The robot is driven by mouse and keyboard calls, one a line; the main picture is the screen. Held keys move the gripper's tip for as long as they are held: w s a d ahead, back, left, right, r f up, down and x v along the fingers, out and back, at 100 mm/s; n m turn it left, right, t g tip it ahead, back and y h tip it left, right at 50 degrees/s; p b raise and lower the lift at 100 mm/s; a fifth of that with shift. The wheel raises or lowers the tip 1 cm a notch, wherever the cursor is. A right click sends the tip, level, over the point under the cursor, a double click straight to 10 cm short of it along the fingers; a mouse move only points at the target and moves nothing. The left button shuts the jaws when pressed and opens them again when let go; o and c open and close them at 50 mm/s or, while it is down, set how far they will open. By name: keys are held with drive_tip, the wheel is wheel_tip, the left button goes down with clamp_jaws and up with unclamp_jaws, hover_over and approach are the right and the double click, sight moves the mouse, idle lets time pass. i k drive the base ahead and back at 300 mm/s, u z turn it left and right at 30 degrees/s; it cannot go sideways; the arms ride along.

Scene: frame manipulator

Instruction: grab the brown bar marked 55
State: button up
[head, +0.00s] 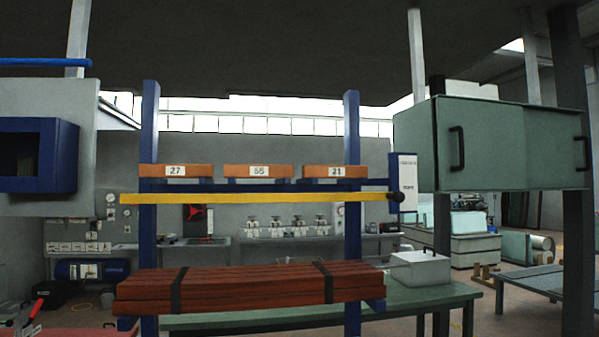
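The brown bar marked 55 (235,171) lies on the upper level of a blue rack (150,120), in the middle of a row of three bars. A yellow rail (255,198) runs across just below and in front of the row. My gripper is not in view.
A strapped bundle of red-brown bars (245,287) rests on the rack's lower level. Blue uprights flank the row. A grey cabinet (485,145) stands at the right and a blue-framed box (40,160) at the left. A green table (400,300) is behind the rack.

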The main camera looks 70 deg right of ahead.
sight(230, 170)
drive_tip(key=k, duration=0.15)
drive_tip(key=z, duration=2.2)
drive_tip(key=i, duration=0.15)
drive_tip(key=u, duration=0.25)
